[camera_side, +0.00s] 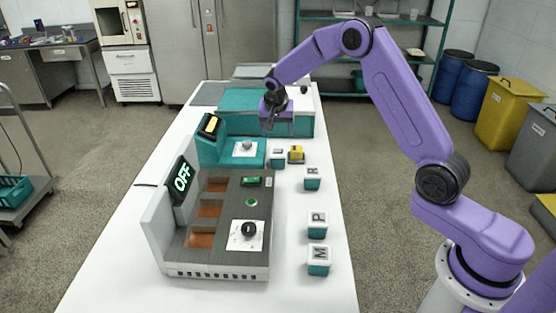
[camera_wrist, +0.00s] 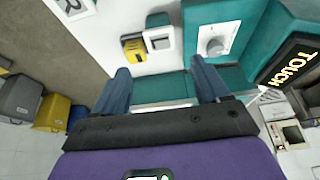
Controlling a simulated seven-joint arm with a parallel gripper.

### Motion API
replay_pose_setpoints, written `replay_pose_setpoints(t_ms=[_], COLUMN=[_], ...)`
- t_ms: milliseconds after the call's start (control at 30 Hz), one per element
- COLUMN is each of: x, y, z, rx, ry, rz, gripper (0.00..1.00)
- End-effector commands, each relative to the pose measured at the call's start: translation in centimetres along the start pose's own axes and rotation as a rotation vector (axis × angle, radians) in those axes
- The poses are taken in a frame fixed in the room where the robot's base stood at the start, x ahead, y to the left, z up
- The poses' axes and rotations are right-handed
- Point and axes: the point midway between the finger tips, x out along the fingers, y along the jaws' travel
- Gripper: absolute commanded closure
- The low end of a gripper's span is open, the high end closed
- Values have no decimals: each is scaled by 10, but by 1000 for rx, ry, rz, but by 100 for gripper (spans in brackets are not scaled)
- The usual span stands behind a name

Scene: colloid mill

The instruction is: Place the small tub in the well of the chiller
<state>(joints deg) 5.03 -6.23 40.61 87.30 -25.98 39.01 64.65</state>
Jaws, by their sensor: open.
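No label shows which block is the small tub. A small teal block with a pale square top (camera_side: 277,157) stands on the white table, in front of the long teal unit (camera_side: 235,124); it also shows in the wrist view (camera_wrist: 159,38). Larger teal blocks with white lettered tops stand nearer: R (camera_side: 312,179), P (camera_side: 317,223) and M (camera_side: 318,259). The grey machine (camera_side: 218,271) reading OFF has brown-orange recessed wells; I cannot tell whether it is the chiller. My gripper (camera_wrist: 160,68) is open and empty. In the side view it (camera_side: 267,122) hangs over the long teal unit.
A yellow item (camera_side: 297,153) sits right beside the small block. A teal machine (camera_side: 232,157) with a grey knob and a lit TOUCH display (camera_wrist: 292,66) stands to the left. The table's right edge is clear beside the lettered blocks.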

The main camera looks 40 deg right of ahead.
Motion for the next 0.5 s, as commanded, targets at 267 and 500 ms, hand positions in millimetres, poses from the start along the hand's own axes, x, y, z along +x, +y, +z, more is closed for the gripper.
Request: replay_pose_setpoints(t_ms=[267, 500], x=[54, 88], y=[1, 0], z=[1, 0], rx=[-1, -1], ry=[-3, -1], rz=[3, 1], gripper=[26, 26])
